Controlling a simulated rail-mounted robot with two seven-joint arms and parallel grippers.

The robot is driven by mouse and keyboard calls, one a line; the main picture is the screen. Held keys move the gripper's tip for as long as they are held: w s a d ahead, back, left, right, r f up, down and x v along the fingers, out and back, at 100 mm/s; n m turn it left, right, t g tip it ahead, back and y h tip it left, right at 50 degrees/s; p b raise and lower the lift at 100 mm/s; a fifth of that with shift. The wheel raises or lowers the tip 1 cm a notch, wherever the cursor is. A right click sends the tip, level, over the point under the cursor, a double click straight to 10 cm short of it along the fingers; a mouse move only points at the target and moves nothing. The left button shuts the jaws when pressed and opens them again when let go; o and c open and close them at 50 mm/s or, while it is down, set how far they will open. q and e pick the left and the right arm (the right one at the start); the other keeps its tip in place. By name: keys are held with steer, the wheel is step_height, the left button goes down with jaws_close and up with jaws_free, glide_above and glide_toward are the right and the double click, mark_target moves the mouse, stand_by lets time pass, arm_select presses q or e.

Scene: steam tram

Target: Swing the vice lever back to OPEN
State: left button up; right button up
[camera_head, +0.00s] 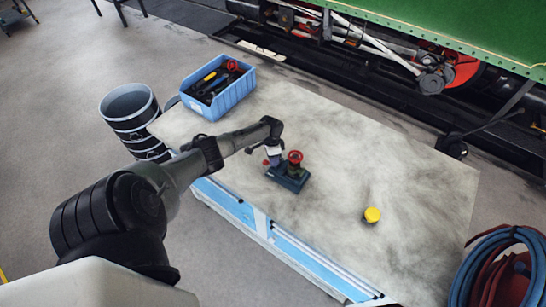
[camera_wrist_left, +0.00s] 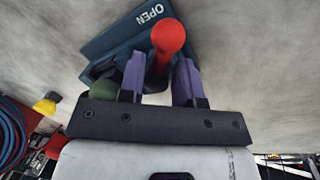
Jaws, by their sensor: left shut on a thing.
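The vice (camera_head: 288,178) is a dark blue block on the bench, with a red round part (camera_head: 295,157) on top. In the left wrist view its blue base (camera_wrist_left: 110,45) bears the white word OPEN. The lever with its red ball knob (camera_wrist_left: 168,36) rises toward the camera, beside the word OPEN. My left gripper (camera_head: 273,155) is at the vice. In the left wrist view the purple fingers of this gripper (camera_wrist_left: 160,78) stand on both sides of the lever, shut on it below the knob. The lever's lower end is partly hidden. My right gripper is not in view.
A blue crate (camera_head: 232,96) of tools stands at the bench's far left corner. A yellow-topped button (camera_head: 372,215) sits right of the vice. Dark bins (camera_head: 130,110) stand left of the bench (camera_head: 420,190), coiled hoses (camera_head: 500,265) at right. The bench around the vice is clear.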

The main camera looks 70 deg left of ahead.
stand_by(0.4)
arm_select(q)
steer(key=o, duration=0.6)
steer(key=shift+o, duration=0.2)
steer(key=shift+r, duration=0.1)
steer(key=shift+r, duration=0.25)
step_height(320, 180, up, 13)
steer(key=a, duration=0.2)
steer(key=shift+w+a+p, duration=0.2)
steer(key=shift+a+p, duration=0.1)
steer(key=shift+a, duration=0.05)
steer(key=shift+f, duration=0.1)
